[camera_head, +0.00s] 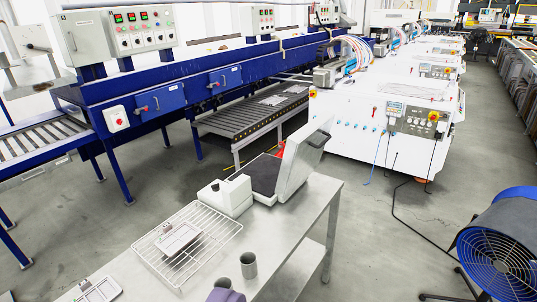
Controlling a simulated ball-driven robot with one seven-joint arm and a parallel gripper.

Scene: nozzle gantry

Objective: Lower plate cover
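The plate cover (302,158) is a light grey, box-like lid with a dark handle at its top right corner. It stands raised and tilted back at the right side of a benchtop device. The dark flat plate (264,175) lies exposed to its left. The device's white housing (225,195) sits at the near left of the plate. The device rests on a grey metal table. No gripper fingers can be made out in this view, and nothing touches the cover.
The table (285,240) also holds a wire rack (205,222) with a small white device (178,240), and a grey metal cup (248,265). A purple-grey object (226,295) is cut off below. A blue fan (500,245) stands right. Open floor (375,240) lies between.

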